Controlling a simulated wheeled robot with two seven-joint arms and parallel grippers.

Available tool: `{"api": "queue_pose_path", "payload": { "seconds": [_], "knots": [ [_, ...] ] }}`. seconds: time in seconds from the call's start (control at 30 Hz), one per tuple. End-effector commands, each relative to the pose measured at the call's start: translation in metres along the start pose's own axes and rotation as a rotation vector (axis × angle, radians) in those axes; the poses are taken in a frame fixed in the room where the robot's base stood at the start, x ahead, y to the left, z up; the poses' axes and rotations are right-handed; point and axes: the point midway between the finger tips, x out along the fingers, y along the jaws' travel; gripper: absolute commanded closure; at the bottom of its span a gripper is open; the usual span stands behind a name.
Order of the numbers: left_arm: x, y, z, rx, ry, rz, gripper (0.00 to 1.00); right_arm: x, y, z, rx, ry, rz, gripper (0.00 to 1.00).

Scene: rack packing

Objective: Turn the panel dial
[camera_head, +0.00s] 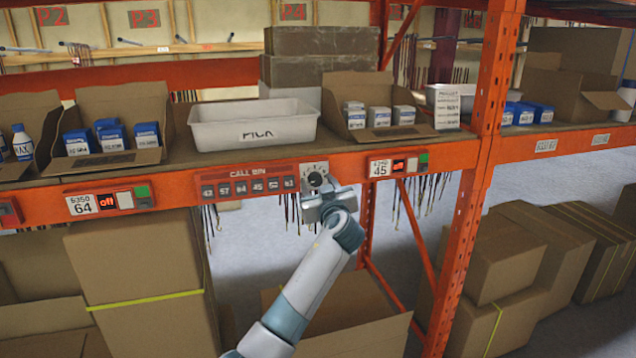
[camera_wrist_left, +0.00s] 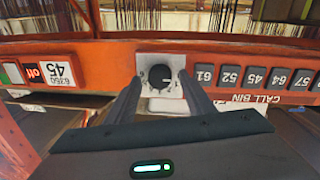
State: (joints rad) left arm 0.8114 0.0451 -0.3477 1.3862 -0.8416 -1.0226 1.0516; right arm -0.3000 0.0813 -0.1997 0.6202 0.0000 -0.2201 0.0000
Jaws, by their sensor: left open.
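The panel dial (camera_head: 315,179) is a dark round knob on a pale square plate, at the right end of the red call bin panel (camera_head: 247,187) on the shelf beam. In the left wrist view the dial (camera_wrist_left: 161,77) sits upside down between the two dark fingers of my left gripper (camera_wrist_left: 159,92). In the head view my left gripper (camera_head: 328,200) is just in front of and below the dial, partly covering its plate. Its fingers are open, one on each side of the knob. I cannot tell whether they touch it. My right gripper is not in view.
A white bin (camera_head: 253,130) labelled PICK stands on the shelf above the panel. Display units (camera_head: 398,166) flank the panel on the same beam. An orange upright (camera_head: 480,180) rises to the right. Cardboard boxes (camera_head: 140,275) stand below the shelf.

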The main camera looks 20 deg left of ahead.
Motion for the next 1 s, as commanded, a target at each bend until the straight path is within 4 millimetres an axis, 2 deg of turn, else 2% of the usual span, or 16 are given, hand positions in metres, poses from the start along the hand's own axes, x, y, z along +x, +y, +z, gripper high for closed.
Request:
{"api": "queue_pose_path", "payload": {
  "seconds": [0.23,0.4,0.77,1.0],
  "knots": [
    [0.0001,0.0000,-0.0001,0.000,0.000,0.000,0.52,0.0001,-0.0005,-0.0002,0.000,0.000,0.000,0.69],
    [0.0000,0.0000,-0.0001,0.000,0.000,0.000,0.92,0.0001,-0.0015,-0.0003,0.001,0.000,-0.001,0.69],
    [-0.0001,0.0002,-0.0001,0.025,-0.002,0.000,0.93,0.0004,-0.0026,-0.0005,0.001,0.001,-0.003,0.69],
    [0.0000,0.0005,-0.0003,0.117,-0.010,-0.001,0.93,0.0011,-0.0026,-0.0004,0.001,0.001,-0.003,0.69]
  ]
}}
